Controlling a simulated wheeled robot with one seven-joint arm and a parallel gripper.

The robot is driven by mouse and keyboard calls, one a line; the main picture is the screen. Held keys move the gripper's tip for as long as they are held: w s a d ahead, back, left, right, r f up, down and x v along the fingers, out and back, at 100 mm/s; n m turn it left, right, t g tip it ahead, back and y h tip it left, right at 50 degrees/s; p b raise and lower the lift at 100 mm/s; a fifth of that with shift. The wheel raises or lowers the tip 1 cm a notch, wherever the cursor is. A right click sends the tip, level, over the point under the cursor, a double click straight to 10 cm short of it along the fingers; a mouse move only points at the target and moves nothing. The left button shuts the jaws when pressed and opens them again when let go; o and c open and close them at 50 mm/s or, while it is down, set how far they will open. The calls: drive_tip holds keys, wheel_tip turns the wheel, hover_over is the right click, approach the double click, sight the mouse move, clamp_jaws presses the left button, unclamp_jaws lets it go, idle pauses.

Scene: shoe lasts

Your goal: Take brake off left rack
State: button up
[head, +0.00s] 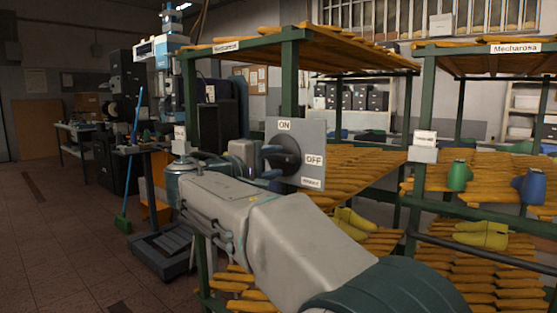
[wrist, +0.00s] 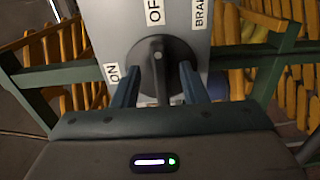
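The grey switch panel (head: 312,140) is mounted on the left rack (head: 290,80). It carries ON, OFF and a third small label, which reads BRAKE in the wrist view. Its dark round knob (wrist: 140,60) has a raised grip bar (wrist: 158,72) that lies roughly in line with the OFF label (wrist: 154,12). My gripper (wrist: 158,88) has its two blue fingers on either side of the bar, with a gap showing on each side. In the head view my gripper (head: 268,163) is at the panel's left side, partly covering the knob.
A second rack (head: 427,120) with wooden slats stands to the right, bearing green, blue and yellow shoe lasts (head: 482,235). The tiled floor at the far left is open.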

drive_tip(key=p+v, duration=0.1)
drive_tip(key=v, duration=0.9)
drive_tip(key=shift+s+a, duration=0.3)
drive_tip(key=s+d+f+m+g+y+p, duration=0.1)
drive_tip(key=s+d+f+g+y+p, duration=0.2)
drive_tip(key=d+p, duration=0.5)
drive_tip(key=s+d+f+m+g+y+p, duration=0.15)
drive_tip(key=d+g+p, duration=0.35)
drive_tip(key=d, duration=0.8)
drive_tip(key=s+d+f+m+g+y+p, duration=0.1)
drive_tip(key=s+d+f+m+y+p, duration=0.1)
drive_tip(key=s, duration=0.6)
drive_tip(key=s+d+f+m+g+y+p, duration=0.2)
drive_tip(key=s+f+m+y+p, duration=0.1)
drive_tip(key=s+m+p, duration=0.3)
drive_tip(key=s+y+p, duration=0.1)
drive_tip(key=s+p, duration=0.1)
drive_tip(key=shift+s+p, duration=0.35)
drive_tip(key=shift+s, duration=0.05)
